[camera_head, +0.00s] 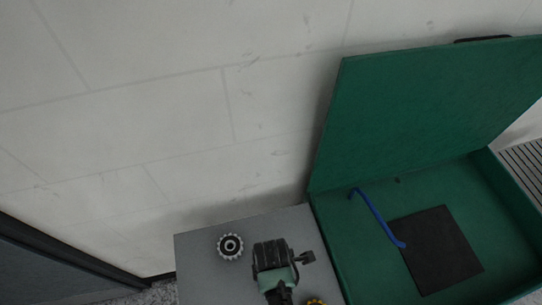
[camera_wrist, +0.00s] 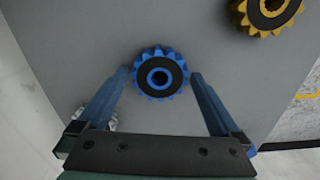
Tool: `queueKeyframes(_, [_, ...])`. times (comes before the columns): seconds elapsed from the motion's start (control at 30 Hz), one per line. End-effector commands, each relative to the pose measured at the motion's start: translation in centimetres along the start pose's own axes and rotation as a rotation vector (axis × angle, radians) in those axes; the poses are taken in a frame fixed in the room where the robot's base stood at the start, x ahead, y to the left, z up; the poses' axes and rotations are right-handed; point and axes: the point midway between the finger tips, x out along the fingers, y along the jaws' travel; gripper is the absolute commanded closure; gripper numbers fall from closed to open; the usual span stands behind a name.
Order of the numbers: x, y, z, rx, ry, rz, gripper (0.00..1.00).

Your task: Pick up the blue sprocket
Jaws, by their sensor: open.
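The blue sprocket (camera_wrist: 160,92), with a black centre ring and a round hole, lies flat on the grey surface in the wrist view. My gripper (camera_wrist: 159,74) is open, with one fingertip at the left of the sprocket and one at the right. Small gaps seem to show at both sides, and height above the surface is hard to tell. In the head view my gripper (camera_head: 284,262) is over the grey top, and the blue sprocket is hidden there.
An orange sprocket (camera_wrist: 266,14) lies at the upper right, close to the blue one. A pale grey sprocket (camera_head: 230,246) lies left of my gripper. A green box (camera_head: 330,240) with raised lid (camera_head: 420,120) stands right, holding a blue bent rod (camera_head: 376,215) and a black mat (camera_head: 440,250).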

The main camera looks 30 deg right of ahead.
Motion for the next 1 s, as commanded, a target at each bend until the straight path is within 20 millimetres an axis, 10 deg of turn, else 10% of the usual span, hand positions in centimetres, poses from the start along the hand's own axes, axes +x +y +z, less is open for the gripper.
queueKeyframes(0.17, [-0.01, 0.03, 0.0, 0.0, 0.0, 0.001, 0.0])
queueKeyframes(0.7, [-0.03, 0.0, -0.01, 0.0, 0.0, 0.0, 0.97])
queueKeyframes(1.0, [-0.27, 0.08, -0.01, 0.0, 0.0, 0.002, 0.98])
